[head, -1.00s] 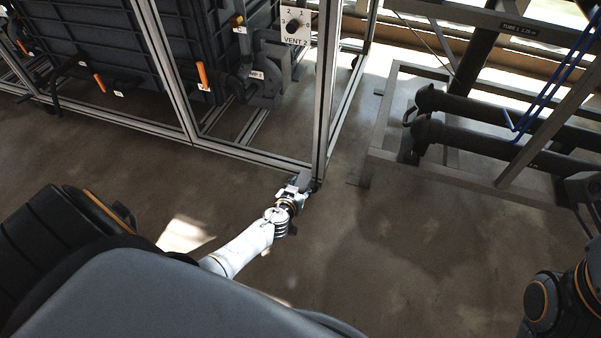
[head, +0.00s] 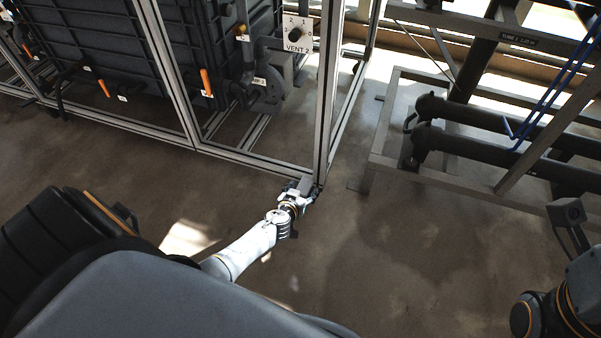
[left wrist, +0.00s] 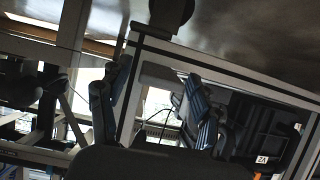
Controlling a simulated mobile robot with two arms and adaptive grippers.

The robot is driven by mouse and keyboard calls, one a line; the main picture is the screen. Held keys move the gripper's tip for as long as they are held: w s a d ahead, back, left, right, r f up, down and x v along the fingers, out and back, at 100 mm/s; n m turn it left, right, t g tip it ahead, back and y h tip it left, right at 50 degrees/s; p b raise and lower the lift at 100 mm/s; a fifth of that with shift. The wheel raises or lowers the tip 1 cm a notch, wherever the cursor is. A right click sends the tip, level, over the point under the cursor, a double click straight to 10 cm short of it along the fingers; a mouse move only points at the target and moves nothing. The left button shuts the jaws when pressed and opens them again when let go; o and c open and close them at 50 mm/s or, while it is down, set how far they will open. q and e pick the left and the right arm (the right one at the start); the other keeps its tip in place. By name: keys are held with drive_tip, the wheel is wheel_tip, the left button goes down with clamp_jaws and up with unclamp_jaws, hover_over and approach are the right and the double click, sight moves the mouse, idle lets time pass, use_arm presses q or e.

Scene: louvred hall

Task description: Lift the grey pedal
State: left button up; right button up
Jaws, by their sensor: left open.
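The grey pedal (head: 306,186) is a small block low at the foot of the metal frame's front corner post. My left gripper (head: 308,196) is at it, just on the near side, small and partly blending with it in the head view. In the left wrist view the open fingers (left wrist: 150,105) stand apart, one left and one right. A pale grey bar (left wrist: 160,75), which looks like the pedal, shows between them; I cannot tell whether they touch it. Part of my right arm, perhaps its gripper (head: 568,213), shows at the right edge.
The metal frame's corner post (head: 326,100) rises beside the left gripper, with a low rail (head: 245,155) running left. A vent dial plate (head: 297,33) and orange handles (head: 206,82) are behind it. A pipe rack (head: 385,150) stands at right. The floor between is clear.

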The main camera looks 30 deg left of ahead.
use_arm(q)
drive_tip(key=v, duration=1.2)
idle(0.3)
